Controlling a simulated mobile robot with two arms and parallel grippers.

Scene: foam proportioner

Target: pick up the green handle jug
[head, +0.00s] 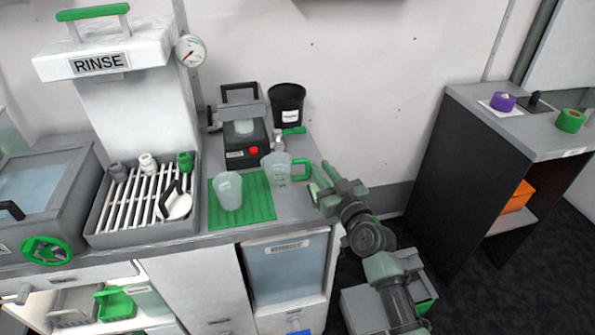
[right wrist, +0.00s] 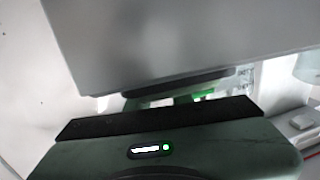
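The jug (head: 278,170) is clear and stands upright on the counter, at the right edge of the green mat. Its green handle (head: 301,169) points right, toward my right arm. My right gripper (head: 321,177) is just right of the handle, with its green fingers apart and nothing seen between them. It looks close to the handle but not closed on it. In the right wrist view a large grey surface hides most of the scene, with bits of green beyond my gripper body. My left gripper is not in view.
A clear cup (head: 229,190) stands on the green mat (head: 258,208), left of the jug. Behind are a pump bottle (head: 278,143), a black device with a red button (head: 245,150) and a black bucket (head: 287,104). A slatted rinse tray (head: 105,216) lies left. A dark cabinet (head: 455,170) stands right.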

